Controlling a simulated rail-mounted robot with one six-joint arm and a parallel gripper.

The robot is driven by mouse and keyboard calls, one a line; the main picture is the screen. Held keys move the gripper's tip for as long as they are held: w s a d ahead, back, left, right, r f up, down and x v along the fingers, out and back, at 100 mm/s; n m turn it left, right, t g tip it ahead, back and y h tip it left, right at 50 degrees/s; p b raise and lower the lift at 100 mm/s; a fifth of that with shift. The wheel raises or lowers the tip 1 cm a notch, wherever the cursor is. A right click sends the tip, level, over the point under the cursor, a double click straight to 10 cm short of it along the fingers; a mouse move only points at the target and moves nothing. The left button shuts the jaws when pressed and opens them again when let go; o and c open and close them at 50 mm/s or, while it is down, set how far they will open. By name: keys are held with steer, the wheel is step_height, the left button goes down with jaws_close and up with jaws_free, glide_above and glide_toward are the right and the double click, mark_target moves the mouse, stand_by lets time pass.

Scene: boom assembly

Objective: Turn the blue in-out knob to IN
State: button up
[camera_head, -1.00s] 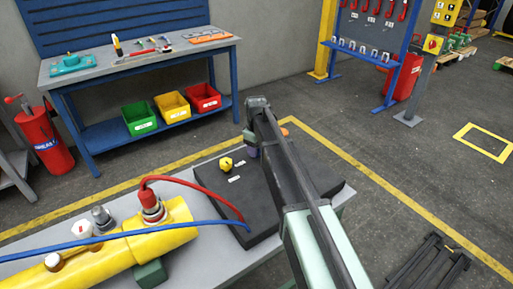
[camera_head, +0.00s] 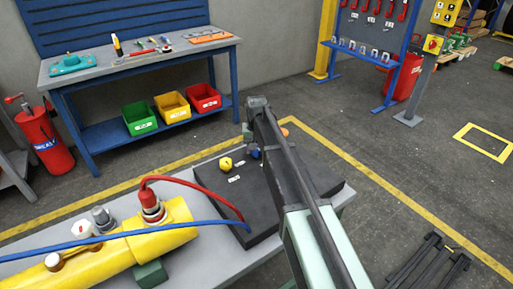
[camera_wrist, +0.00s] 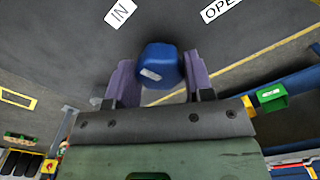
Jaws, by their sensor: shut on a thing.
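The blue knob (camera_wrist: 158,65) sits between the two purple-grey fingers of my gripper (camera_wrist: 158,78) in the wrist view, and they are shut on it. A short pale mark shows on the knob, slightly tilted. A white IN label (camera_wrist: 121,13) lies above and left of the knob, on the dark panel. In the head view the blue knob (camera_head: 255,153) shows as a small patch beside my arm, on the black box (camera_head: 235,198). My arm hides most of my gripper there.
A yellow knob (camera_head: 226,163) stands left of the blue one. An OPEN label (camera_wrist: 221,9) is partly cut off in the wrist view.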

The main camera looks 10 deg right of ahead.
steer(key=shift+m, duration=1.3)
steer(key=o, duration=0.9)
step_height(320, 180, up, 11)
steer(key=p, duration=1.1)
steer(key=shift+f, duration=0.1)
